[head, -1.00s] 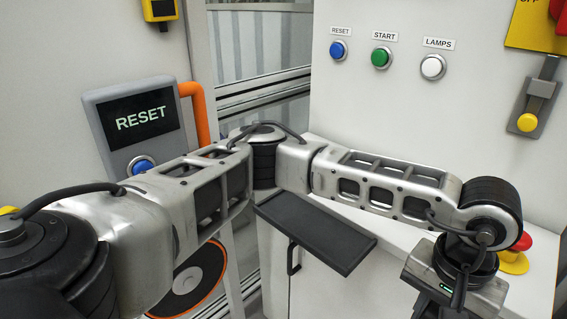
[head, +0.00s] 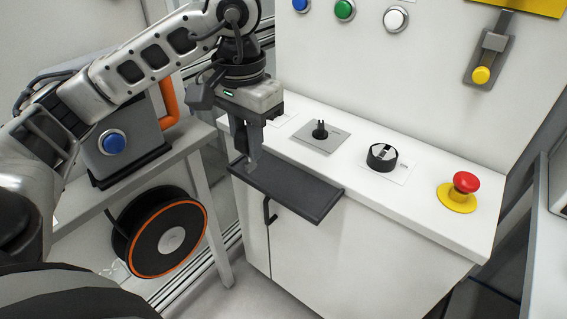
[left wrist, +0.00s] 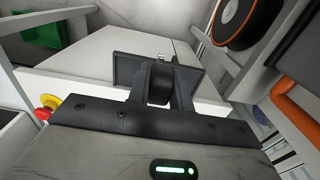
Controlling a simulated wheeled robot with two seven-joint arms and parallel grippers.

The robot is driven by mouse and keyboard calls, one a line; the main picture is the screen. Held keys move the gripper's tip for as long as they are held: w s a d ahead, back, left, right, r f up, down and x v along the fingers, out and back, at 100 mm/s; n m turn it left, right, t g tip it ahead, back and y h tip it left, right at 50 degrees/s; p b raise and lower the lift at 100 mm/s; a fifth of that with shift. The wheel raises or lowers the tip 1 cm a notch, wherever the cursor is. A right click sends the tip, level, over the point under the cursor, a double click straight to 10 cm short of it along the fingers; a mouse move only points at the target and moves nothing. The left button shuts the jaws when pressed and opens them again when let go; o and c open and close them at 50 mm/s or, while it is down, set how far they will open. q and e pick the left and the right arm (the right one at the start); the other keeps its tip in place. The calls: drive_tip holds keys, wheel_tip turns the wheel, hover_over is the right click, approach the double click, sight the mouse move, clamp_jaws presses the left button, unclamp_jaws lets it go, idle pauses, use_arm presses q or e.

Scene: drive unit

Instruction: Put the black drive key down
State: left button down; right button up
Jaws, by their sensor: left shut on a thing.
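My left gripper (head: 248,158) points down over the left end of the narrow black tray (head: 300,193) on the front of the white cabinet. In the left wrist view the gripper (left wrist: 161,90) is shut on the black drive key (left wrist: 160,88), whose dark body sits between the two fingers. A small silvery tip shows beyond it. The tray (left wrist: 190,78) lies behind the fingers there. I cannot tell whether the key touches the tray. In the head view the key is mostly hidden by the fingers. My right gripper is not in view.
On the white countertop stand a grey plate with a black post (head: 320,130), a black round knob (head: 382,157) and a red emergency button (head: 465,183). A black handle (head: 268,210) hangs below the tray. A cable reel (head: 165,238) is at lower left. The tray's right part is clear.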

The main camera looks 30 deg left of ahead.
use_arm(q)
drive_tip(key=w+f+b, duration=0.1)
drive_tip(key=w+f, duration=0.3)
drive_tip(key=w+f+b, duration=0.1)
drive_tip(key=w+f, duration=0.3)
drive_tip(key=w+a+f+b, duration=0.1)
drive_tip(key=w+f, duration=0.3)
drive_tip(key=shift+f, duration=0.25)
drive_tip(key=shift+r, duration=0.15)
drive_tip(key=c, duration=1.3)
unclamp_jaws()
drive_tip(key=shift+f, duration=0.2)
drive_tip(key=shift+o, duration=0.2)
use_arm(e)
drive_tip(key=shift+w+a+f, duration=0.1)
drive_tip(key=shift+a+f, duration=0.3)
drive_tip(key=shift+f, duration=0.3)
